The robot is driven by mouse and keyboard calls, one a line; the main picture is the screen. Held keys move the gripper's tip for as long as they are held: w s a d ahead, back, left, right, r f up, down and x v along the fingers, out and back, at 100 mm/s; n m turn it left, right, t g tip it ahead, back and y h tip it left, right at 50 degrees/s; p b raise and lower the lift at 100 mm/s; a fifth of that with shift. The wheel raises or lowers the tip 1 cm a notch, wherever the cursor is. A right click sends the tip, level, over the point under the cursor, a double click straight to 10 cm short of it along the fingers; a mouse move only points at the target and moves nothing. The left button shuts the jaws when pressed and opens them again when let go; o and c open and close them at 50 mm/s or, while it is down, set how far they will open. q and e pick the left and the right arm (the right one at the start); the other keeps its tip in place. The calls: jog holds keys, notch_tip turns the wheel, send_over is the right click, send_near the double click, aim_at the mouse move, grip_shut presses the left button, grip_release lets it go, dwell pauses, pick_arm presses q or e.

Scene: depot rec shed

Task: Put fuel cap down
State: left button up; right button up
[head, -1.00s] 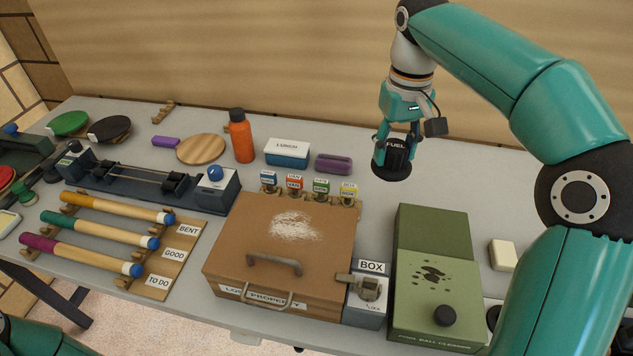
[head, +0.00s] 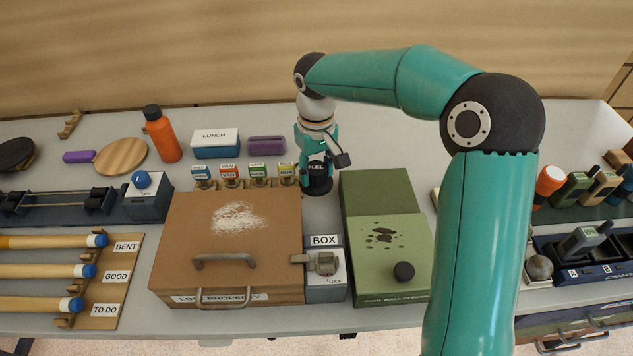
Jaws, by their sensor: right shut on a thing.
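The fuel cap (head: 317,183) is a dark, round-based piece with a white "FUEL" label. My right gripper (head: 318,166) points down and is shut on it, behind the gap between the brown lost property box and the green box. The cap is upright and low over the grey table (head: 374,143). I cannot tell whether its base touches the table. The fingertips are partly hidden by the cap and the gripper body. My left gripper is not in view.
The brown lost property box (head: 180,245) and green ball cleaner box (head: 376,192) stand in front. Several small labelled blocks (head: 229,172) line the brown box's back edge. A lunch box (head: 216,151), purple case (head: 266,146) and orange bottle (head: 161,138) stand left. Free table lies behind the green box.

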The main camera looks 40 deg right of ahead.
aim_at(316, 183)
jog(key=shift+f, duration=2.2)
jog(key=shift+f, duration=0.2)
jog(key=o, duration=1.2)
jog(key=shift+r, duration=0.1)
jog(key=shift+c, duration=0.2)
jog(key=shift+r, duration=0.1)
